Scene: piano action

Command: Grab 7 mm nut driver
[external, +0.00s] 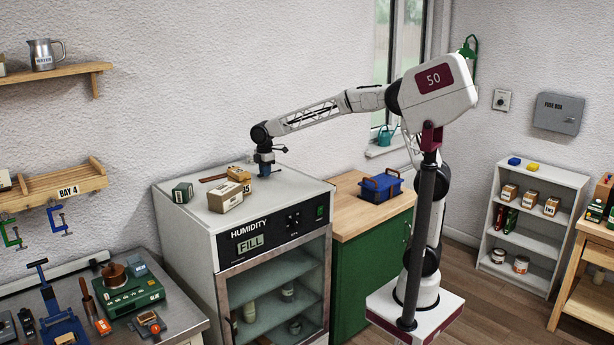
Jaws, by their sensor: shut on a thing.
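My gripper (265,171) is at the end of my outstretched arm, pointing down just above the top of the white humidity cabinet (275,205), near its back right. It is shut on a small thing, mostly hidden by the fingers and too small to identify. I cannot tell whether that thing touches the cabinet top. I cannot make out a 7 mm nut driver by its label anywhere in this view.
On the cabinet top left of my gripper are a tan box (225,198), a yellowish box (239,174), a green box (182,192) and a flat brown piece (213,178). A blue crate (378,190) stands on the wooden counter (350,222) to the right.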

